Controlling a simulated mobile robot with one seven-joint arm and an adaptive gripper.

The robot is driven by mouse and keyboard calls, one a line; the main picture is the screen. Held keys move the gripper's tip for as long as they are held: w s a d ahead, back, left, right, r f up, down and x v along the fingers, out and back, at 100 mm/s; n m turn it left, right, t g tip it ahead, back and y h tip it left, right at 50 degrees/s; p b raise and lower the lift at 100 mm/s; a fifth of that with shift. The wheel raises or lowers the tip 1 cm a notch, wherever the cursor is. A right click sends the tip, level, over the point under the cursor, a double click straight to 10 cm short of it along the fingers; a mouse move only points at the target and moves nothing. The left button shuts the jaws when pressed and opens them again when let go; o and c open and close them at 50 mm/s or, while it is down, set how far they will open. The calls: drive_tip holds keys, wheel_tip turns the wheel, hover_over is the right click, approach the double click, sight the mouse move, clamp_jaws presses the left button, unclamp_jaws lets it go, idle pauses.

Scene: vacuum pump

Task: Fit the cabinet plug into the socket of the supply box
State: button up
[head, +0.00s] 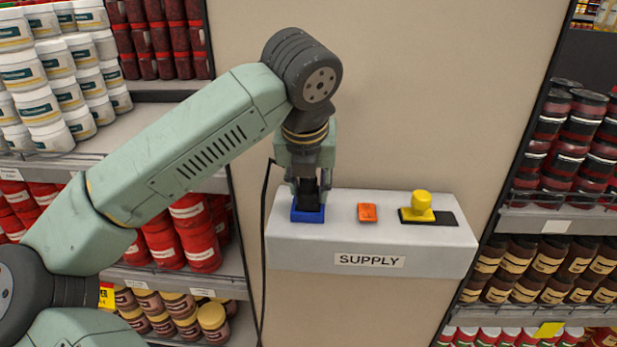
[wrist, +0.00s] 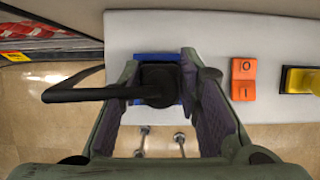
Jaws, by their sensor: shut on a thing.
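The supply box (head: 372,243) is a light grey box labelled SUPPLY, fixed to the beige wall panel. A blue socket (head: 308,214) sits at the left of its top; its blue edge also shows in the wrist view (wrist: 146,56). The black cabinet plug (wrist: 158,82) is between the fingers of my gripper (wrist: 160,85), with a black cable leaving to the left. My gripper also shows in the head view (head: 310,190), pointing down over the socket and shut on the plug. The plug is at the blue socket; how deep it sits is hidden by the fingers.
An orange rocker switch (head: 368,212), marked O and I in the wrist view (wrist: 244,79), is right of the socket. A yellow knob (head: 420,205) on a black plate is further right. The cable (head: 264,240) hangs left of the box. Stocked shelves (head: 540,220) flank the panel.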

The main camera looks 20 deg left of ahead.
drive_tip(key=shift+f, duration=0.1)
drive_tip(key=shift+f+b, duration=0.1)
drive_tip(key=shift+b, duration=0.2)
drive_tip(key=o, duration=1.2)
